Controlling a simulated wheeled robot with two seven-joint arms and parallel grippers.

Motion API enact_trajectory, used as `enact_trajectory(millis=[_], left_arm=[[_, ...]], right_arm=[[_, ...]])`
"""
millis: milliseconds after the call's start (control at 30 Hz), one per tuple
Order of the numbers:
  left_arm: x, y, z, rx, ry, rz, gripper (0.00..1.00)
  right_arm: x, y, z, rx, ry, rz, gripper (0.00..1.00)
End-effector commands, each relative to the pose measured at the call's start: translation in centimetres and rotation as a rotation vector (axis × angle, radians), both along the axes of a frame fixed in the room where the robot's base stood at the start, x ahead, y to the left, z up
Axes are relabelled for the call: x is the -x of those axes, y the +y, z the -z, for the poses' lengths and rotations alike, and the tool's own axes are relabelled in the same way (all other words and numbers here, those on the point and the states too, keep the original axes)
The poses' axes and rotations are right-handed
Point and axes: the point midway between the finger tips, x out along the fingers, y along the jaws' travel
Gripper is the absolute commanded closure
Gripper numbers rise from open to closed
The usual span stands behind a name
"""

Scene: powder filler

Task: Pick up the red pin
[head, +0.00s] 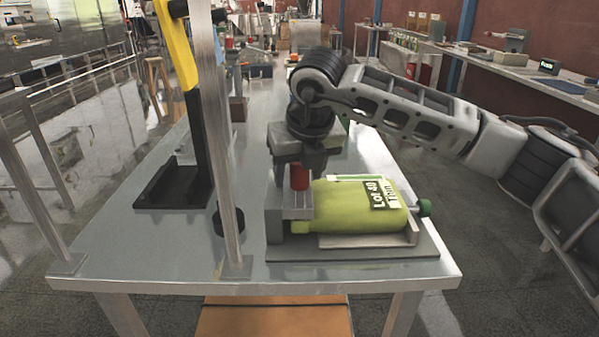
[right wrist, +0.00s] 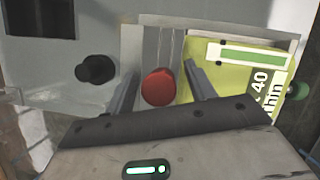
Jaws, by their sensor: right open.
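The red pin (head: 299,176) stands upright at the left end of the fixture that holds the green bottle, just beside the bottle's narrow end. In the right wrist view the pin's round red top (right wrist: 158,87) lies between the two fingers. My right gripper (head: 291,183) is open and points down over the pin, with a finger on either side; it also shows in the right wrist view (right wrist: 157,85). I cannot tell whether a finger touches the pin. My left gripper is in neither view.
The green labelled bottle (head: 352,206) lies on its side in a grey fixture (head: 274,229) on the metal table (head: 130,252). A metal post (head: 227,150) and a black-and-yellow stand (head: 172,189) rise to the left. A black knob (right wrist: 96,70) sits left of the pin.

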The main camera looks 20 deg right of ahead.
Motion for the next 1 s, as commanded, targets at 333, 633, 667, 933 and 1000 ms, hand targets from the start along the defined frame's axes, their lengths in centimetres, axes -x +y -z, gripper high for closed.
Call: enact_trajectory(millis=[333, 633, 667, 933, 1000], left_arm=[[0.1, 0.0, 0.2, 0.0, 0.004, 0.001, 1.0], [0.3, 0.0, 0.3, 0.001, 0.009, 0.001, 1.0], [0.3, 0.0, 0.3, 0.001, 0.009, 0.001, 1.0], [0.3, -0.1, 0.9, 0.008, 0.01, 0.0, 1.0], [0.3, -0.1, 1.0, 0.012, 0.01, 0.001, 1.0]], right_arm=[[0.0, 0.0, 0.0, 0.0, 0.0, -0.001, 0.92], [0.0, 0.0, -0.1, 0.0, -0.001, -0.001, 0.94], [0.0, 0.0, -0.1, 0.0, -0.001, -0.001, 0.94], [0.0, 0.1, -2.5, -0.001, -0.005, -0.001, 0.94], [0.4, 0.2, -3.7, -0.001, -0.004, -0.004, 0.94]])
